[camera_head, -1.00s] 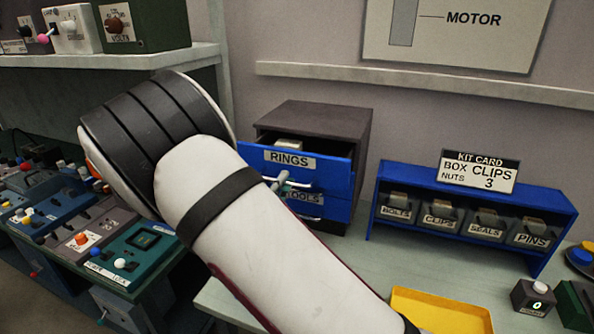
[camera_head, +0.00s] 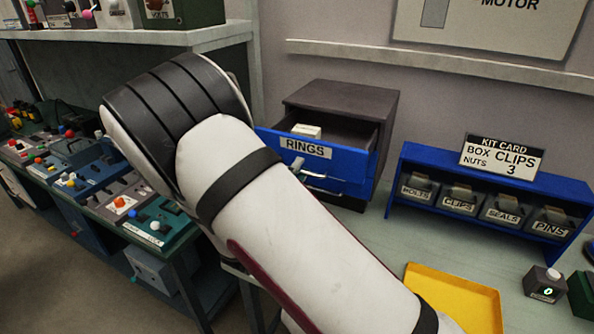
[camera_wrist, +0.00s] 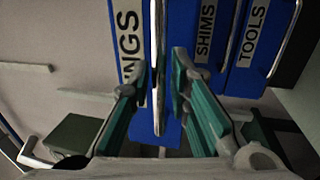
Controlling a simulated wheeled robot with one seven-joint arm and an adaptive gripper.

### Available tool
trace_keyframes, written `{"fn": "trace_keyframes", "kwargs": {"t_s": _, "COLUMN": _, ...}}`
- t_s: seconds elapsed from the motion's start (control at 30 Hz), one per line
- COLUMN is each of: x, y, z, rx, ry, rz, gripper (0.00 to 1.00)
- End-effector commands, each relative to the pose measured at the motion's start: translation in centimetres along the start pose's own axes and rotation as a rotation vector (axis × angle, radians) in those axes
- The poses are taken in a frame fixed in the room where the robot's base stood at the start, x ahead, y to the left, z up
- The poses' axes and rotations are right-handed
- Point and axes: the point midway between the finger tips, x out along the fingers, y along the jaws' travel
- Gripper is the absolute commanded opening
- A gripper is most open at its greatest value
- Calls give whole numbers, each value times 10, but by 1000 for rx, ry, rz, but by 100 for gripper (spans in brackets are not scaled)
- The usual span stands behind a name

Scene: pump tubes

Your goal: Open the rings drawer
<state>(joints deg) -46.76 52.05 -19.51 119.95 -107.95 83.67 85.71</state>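The rings drawer (camera_head: 345,165) has a blue front with a RINGS label. It stands pulled well out of the dark cabinet (camera_head: 345,97), with a pale item visible inside. In the wrist view, the rings drawer (camera_wrist: 128,15) shows its metal bar handle (camera_wrist: 157,45) running up the picture. My gripper (camera_wrist: 161,75) has its teal-padded fingers apart, one on each side of this handle, with small gaps showing. In the head view, my arm hides most of the gripper. The SHIMS (camera_wrist: 205,35) and TOOLS (camera_wrist: 250,35) drawers appear beside it in the wrist view.
A blue rack (camera_head: 395,190) with bins labelled bolts, clips, seals and pins stands right of the cabinet, with a kit card (camera_head: 500,157) on top. A yellow tray (camera_head: 425,275) lies in front. Control boxes (camera_head: 125,200) line the bench at left.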

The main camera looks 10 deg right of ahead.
Motion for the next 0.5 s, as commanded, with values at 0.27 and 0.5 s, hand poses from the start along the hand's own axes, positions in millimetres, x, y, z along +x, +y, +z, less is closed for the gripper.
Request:
{"fn": "trace_keyframes", "kwargs": {"t_s": 0.27, "x": 0, "y": 0, "z": 0, "rx": 0, "ry": 0, "rz": 1, "gripper": 30}}
{"fn": "trace_keyframes", "kwargs": {"t_s": 0.5, "x": -16, "y": 0, "z": -1, "rx": 1, "ry": 3, "rz": -1, "gripper": 30}}
